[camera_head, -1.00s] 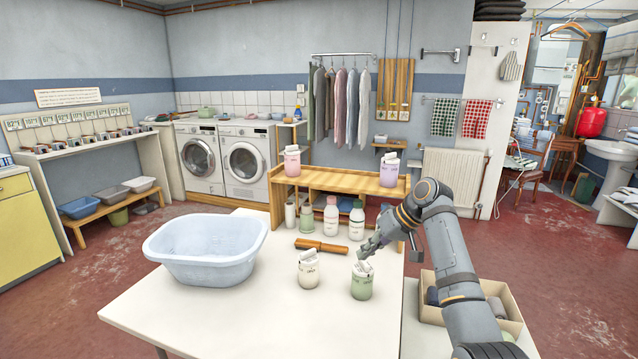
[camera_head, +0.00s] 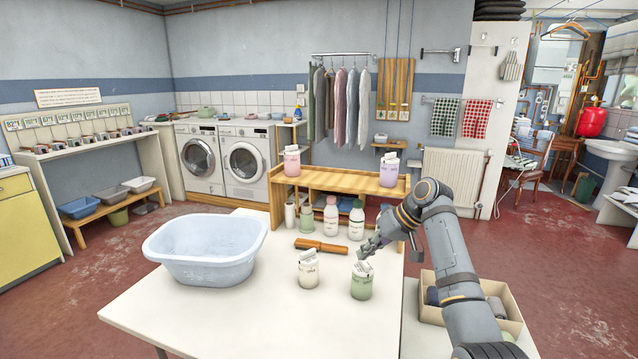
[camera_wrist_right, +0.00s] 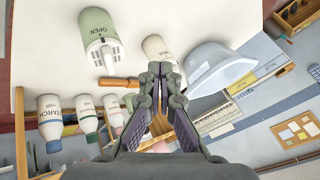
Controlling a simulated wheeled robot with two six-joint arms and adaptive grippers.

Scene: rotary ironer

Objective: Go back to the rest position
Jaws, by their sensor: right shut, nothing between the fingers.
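My right gripper (camera_head: 369,247) is shut and empty, above the right part of the white table (camera_head: 190,310). In the head view its tip is just above and behind the green jar (camera_head: 361,286), whose white top stands up; I cannot tell whether they touch. In the right wrist view the shut fingers (camera_wrist_right: 160,70) point at the cream jar, with the green jar (camera_wrist_right: 100,38) to the left and apart from them. The cream jar (camera_head: 308,272) stands left of the green jar. My left gripper is out of view.
A pale blue basin (camera_head: 205,272) stands at the table's left. A wooden-handled brush (camera_head: 320,246) lies behind the jars. Several bottles (camera_head: 331,217) stand before a wooden shelf (camera_head: 335,183) at the back. An open box (camera_head: 510,310) is to the right, beside my arm.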

